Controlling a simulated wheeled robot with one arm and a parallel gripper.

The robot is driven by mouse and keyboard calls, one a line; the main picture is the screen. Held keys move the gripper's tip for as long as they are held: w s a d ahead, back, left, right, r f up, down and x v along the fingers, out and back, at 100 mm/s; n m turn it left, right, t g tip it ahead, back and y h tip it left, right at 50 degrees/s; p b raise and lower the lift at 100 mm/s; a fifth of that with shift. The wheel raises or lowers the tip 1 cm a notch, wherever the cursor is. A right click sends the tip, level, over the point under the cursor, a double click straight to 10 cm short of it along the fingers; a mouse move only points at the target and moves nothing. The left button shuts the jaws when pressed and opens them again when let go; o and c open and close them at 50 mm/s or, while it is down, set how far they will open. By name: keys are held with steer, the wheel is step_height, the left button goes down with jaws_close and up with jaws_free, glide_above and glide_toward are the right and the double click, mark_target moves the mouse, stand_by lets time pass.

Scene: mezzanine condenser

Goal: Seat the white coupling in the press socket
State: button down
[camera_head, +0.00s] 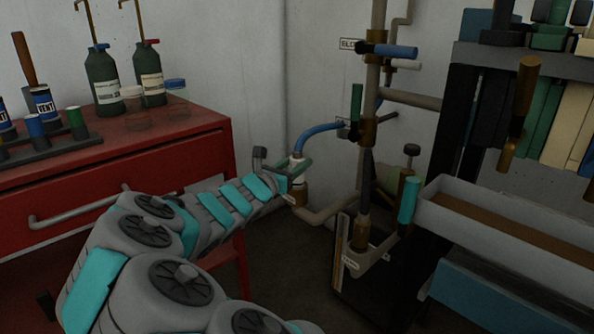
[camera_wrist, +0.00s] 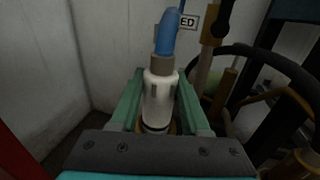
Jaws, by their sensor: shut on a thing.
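The white coupling (camera_wrist: 158,95) stands upright between the two green fingers of my gripper (camera_wrist: 157,112) in the wrist view, with a blue hose (camera_wrist: 167,35) leaving its top through a grey collar. In the head view my gripper (camera_head: 293,170) is shut on the coupling (camera_head: 297,163). A brass fitting (camera_head: 298,190), which looks like the press socket, is directly below it. A dark ring and a brass rim (camera_wrist: 157,128) show at the coupling's lower end in the wrist view. I cannot tell how deep the coupling sits.
The blue hose (camera_head: 320,133) runs right to a vertical pipe (camera_head: 366,170) with valve handles. A red cabinet (camera_head: 150,160) with bottles (camera_head: 104,80) stands left. A grey trough (camera_head: 510,228) is at right. Some open floor shows beside the cabinet.

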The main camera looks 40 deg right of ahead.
steer(key=shift+c, duration=1.9)
jaws_free()
steer(key=shift+r, duration=0.1)
steer(key=v, duration=1.2)
